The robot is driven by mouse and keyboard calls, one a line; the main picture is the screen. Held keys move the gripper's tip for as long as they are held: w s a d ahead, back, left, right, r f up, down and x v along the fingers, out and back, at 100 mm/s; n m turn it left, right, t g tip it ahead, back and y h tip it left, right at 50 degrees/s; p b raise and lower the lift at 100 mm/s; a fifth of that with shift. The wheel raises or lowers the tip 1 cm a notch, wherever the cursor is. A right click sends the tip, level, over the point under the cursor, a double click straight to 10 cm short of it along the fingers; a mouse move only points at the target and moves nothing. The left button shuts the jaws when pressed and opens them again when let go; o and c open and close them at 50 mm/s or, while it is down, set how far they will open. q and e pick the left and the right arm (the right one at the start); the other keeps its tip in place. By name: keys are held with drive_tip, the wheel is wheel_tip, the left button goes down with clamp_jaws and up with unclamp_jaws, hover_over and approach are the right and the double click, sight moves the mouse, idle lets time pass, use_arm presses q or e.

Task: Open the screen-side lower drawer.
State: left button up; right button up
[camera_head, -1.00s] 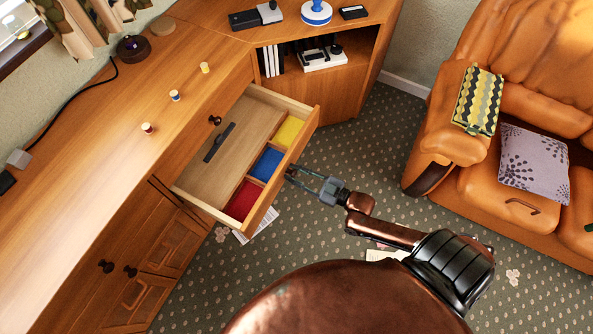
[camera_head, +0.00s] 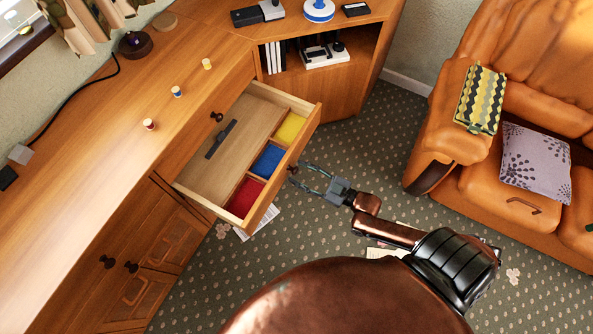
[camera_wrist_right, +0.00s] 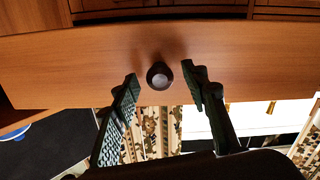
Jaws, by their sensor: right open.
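A wooden drawer (camera_head: 262,215) stands pulled well out of the cabinet, below a shut upper drawer with a dark knob (camera_head: 216,117). Inside it are red, blue and yellow sections along the front and a long dark item (camera_head: 221,139) on the bare wood part. The open drawer's round dark knob (camera_wrist_right: 160,75) sits on its front; it also shows in the head view (camera_head: 292,170). My right gripper (camera_wrist_right: 162,90) is open, with one finger on each side of the knob and a visible gap to both. My left gripper is not in view.
Lower cupboard doors (camera_head: 145,270) are shut. An orange sofa (camera_head: 432,142) with a patterned box (camera_head: 480,100) and a cushion (camera_head: 536,162) is at the right.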

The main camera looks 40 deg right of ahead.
drive_tip(key=v, duration=1)
drive_tip(key=s+a+f+m+g+h, duration=0.2)
drive_tip(key=s+f+g, duration=0.25)
drive_tip(key=f, duration=0.45)
drive_tip(key=s+a+f+m+g+h, duration=0.25)
drive_tip(key=s+f+g, duration=0.2)
drive_tip(key=f, duration=0.45)
use_arm(q)
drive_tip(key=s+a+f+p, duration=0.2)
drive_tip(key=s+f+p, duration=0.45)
drive_tip(key=p, duration=0.65)
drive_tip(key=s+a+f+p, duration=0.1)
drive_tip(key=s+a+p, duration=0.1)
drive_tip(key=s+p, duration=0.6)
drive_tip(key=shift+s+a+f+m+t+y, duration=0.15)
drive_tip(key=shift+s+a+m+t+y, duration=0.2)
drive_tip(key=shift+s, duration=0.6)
use_arm(e)
drive_tip(key=s+d+f+g+h, duration=0.1)
drive_tip(key=s+f+g, duration=0.1)
drive_tip(key=s, duration=0.9)
drive_tip(key=s+d+f+m+g, duration=0.1)
drive_tip(key=s+f, duration=0.4)
drive_tip(key=s, duration=0.7)
drive_tip(key=s+d+f+g+h, duration=0.1)
drive_tip(key=s+f+g, duration=0.2)
drive_tip(key=s, duration=0.8)
drive_tip(key=shift+s+d+f+g+h, duration=0.25)
drive_tip(key=shift+s+d+g+h, duration=0.15)
drive_tip(key=shift+g, duration=0.2)
